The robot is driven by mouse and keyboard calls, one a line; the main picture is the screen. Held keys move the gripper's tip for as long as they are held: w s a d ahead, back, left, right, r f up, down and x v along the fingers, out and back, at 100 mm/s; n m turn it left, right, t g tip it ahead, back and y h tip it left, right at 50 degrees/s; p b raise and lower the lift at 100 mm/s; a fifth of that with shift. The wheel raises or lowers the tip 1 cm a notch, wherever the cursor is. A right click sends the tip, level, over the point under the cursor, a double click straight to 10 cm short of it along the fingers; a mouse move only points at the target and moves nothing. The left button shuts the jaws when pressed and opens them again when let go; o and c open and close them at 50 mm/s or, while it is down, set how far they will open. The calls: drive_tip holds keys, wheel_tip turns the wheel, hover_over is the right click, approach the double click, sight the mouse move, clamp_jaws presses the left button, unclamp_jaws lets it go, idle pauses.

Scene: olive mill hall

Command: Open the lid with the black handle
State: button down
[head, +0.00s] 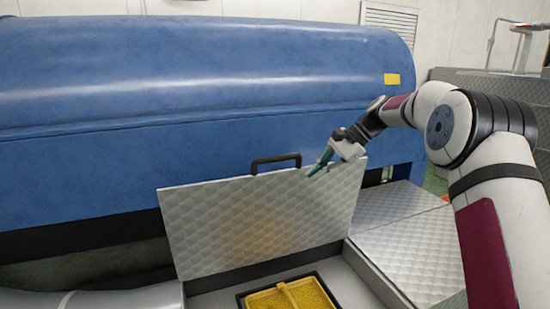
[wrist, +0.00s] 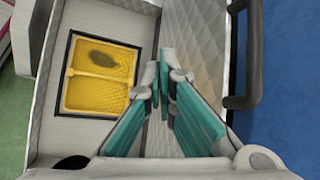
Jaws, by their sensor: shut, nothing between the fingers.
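The lid (head: 215,225) is a quilted metal panel standing steeply raised behind an open compartment. Its black handle (head: 276,161) is on the top edge, left of my gripper. In the wrist view the lid (wrist: 205,40) runs along the right, with the handle (wrist: 250,55) at its outer edge. My gripper (head: 314,173), with teal finger pads, is shut and empty by the lid's top edge, right of the handle and apart from it. The wrist view shows the fingers (wrist: 165,85) together on the opening's side of the lid; whether they touch it I cannot tell.
The uncovered compartment holds a yellow grid tray (head: 268,299) in a dark frame. A blue rounded machine body (head: 200,90) stands close behind the lid. Flat quilted metal covers (head: 410,245) lie to the right. Green floor (wrist: 20,130) shows at the left of the wrist view.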

drive_tip(key=s+f+n+g+h+p, duration=0.1)
drive_tip(key=s+f+n+h+p, duration=0.15)
drive_tip(key=f+h, duration=0.45)
drive_tip(key=s+f+n+g+h+p, duration=0.15)
drive_tip(key=s+f+h, duration=0.3)
drive_tip(key=f, duration=0.45)
drive_tip(key=w+a+r+n+t+h+p, duration=0.3)
drive_tip(key=w+a+r+n+t+h, duration=0.2)
drive_tip(key=r+n+t+h, duration=0.4)
drive_tip(key=a+r+n+t+y+p, duration=0.1)
drive_tip(key=a+r+n+t+y, duration=0.15)
drive_tip(key=a+n+t, duration=0.55)
drive_tip(key=a+r+n+t+y+p, duration=0.1)
drive_tip(key=a+r+n+t+y, duration=0.15)
drive_tip(key=a, duration=0.95)
drive_tip(key=r, duration=0.2)
hover_over(243, 184)
drive_tip(key=w, duration=0.1)
drive_tip(key=shift+a+f+b, duration=0.1)
drive_tip(key=shift+b, duration=0.2)
